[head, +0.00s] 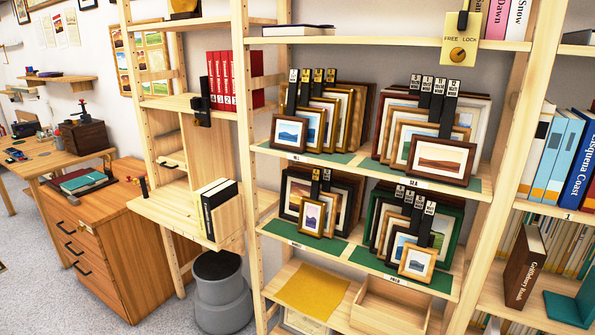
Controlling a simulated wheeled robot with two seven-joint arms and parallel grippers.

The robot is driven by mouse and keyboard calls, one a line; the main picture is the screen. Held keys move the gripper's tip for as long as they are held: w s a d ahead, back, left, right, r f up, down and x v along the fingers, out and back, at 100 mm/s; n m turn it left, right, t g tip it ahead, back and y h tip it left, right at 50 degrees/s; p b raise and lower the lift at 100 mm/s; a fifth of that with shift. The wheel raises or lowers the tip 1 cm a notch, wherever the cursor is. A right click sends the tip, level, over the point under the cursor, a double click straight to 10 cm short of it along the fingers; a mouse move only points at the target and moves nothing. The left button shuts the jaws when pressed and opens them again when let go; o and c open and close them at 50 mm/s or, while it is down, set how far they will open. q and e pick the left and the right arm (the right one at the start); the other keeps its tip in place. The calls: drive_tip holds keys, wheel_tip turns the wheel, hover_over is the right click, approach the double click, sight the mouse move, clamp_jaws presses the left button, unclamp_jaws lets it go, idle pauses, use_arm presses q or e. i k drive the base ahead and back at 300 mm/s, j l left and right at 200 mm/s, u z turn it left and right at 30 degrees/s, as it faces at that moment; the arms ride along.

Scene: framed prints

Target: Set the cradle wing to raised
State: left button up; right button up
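No part is plainly marked as the cradle wing. A low dark stand or tray (96,187) with a teal book (82,181) on it lies on top of the wooden drawer cabinet (100,255) at left; it may be the cradle, but it is too small to tell whether a wing is raised or flat. A brass plate with a round knob (457,54) marked FREE and LOCK hangs on the upper shelf; I cannot tell which word the knob points to. Neither of my grippers is in view.
A shelving unit holds framed prints (440,160) on green mats. A wooden ledge (165,207) with two upright books (215,205) juts out beside it. A desk (50,150) is far left. Grey floor is clear at lower left.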

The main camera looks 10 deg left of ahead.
sight(57, 181)
drive_tip(key=i+j+u, duration=0.15)
drive_tip(key=i+u, duration=0.95)
drive_tip(key=i+j+u, duration=0.15)
drive_tip(key=i+j, duration=0.15)
drive_tip(key=i, duration=0.15)
drive_tip(key=i+j+u, duration=0.2)
drive_tip(key=i, duration=0.25)
